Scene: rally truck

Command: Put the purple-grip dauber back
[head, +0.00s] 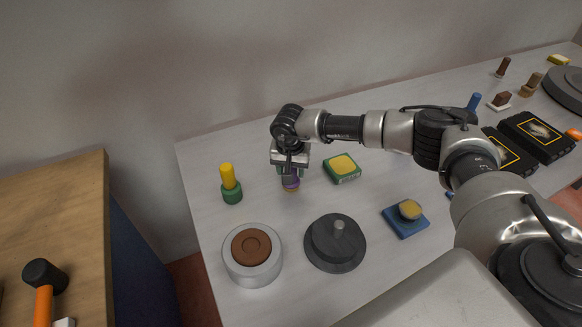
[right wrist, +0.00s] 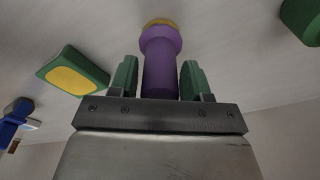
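The purple-grip dauber (head: 291,181) is under my right gripper (head: 290,160) in the head view, near the back left of the light table (head: 300,283). In the right wrist view the dauber (right wrist: 160,65) has a purple handle and flared collar with a yellowish tip. My left gripper is not in view.
A yellow-and-green upright piece (head: 229,184), a green-and-yellow pad (head: 342,168), a grey dish with brown top (head: 253,268), a dark knobbed disc (head: 335,250) and a blue pad (head: 405,222) stand around. Black boxes (head: 538,135) lie right. A wooden surface (head: 55,215) holds a mallet (head: 44,285).

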